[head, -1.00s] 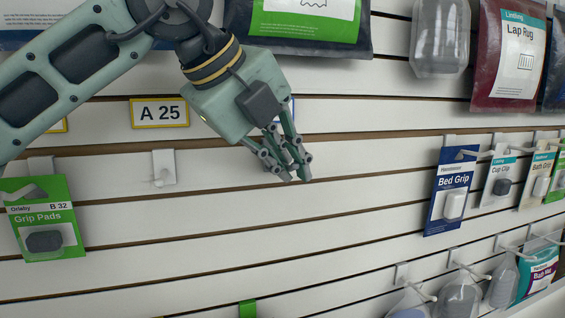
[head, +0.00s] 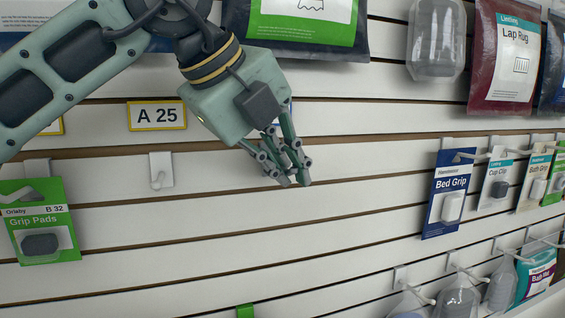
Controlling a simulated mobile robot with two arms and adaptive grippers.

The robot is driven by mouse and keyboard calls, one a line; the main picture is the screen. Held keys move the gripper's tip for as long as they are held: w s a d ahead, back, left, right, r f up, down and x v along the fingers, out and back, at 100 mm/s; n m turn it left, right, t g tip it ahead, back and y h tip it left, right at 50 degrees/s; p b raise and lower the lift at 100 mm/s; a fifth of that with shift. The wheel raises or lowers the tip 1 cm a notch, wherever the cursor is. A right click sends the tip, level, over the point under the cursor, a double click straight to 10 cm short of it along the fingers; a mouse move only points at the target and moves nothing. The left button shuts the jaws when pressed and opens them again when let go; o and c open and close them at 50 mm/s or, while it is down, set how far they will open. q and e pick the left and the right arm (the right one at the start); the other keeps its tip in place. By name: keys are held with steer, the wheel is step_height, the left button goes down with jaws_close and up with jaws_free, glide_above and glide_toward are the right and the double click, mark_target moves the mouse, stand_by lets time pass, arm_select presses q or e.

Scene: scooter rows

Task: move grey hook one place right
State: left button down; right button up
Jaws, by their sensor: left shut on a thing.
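My left gripper (head: 295,183) comes in from the upper left, in front of the slatted wall. Its fingers are close together and shut on what I take to be the grey hook. The fingers and palm hide that hook, so I cannot make out its shape or whether it touches the wall. A bare pale hook on a white plate (head: 161,170) sits on the wall to the left of the gripper, below the A 25 label (head: 157,115). My right gripper is not in view.
Grip Pads (head: 40,222) hang at the far left. Bed Grip (head: 446,193) and other packs hang at the right, with more hooks and packs below. Large bags, including the Lap Rug (head: 508,55), hang above. The wall between the gripper and Bed Grip is bare.

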arm_select(q)
steer(key=shift+p, duration=0.3)
steer(key=shift+d, duration=0.2)
stand_by(0.5)
steer(key=shift+r+y, duration=0.1)
steer(key=shift+y, duration=0.4)
steer(key=shift+s, duration=0.35)
stand_by(0.3)
steer(key=shift+s+d, duration=0.2)
steer(key=shift+s, duration=0.1)
steer(key=shift+s+b, duration=0.3)
steer(key=shift+b, duration=0.1)
steer(key=shift+s+d+r+b, duration=0.1)
steer(key=shift+s+d+b, duration=0.15)
steer(key=shift+s, duration=0.25)
steer(key=shift+s+d+r+b, duration=0.1)
steer(key=shift+s+b, duration=0.1)
steer(key=shift+s, duration=0.35)
steer(key=shift+s+d+b, duration=0.2)
steer(key=shift+s+b, duration=0.05)
steer(key=shift+s, duration=0.25)
steer(key=shift+d, duration=0.1)
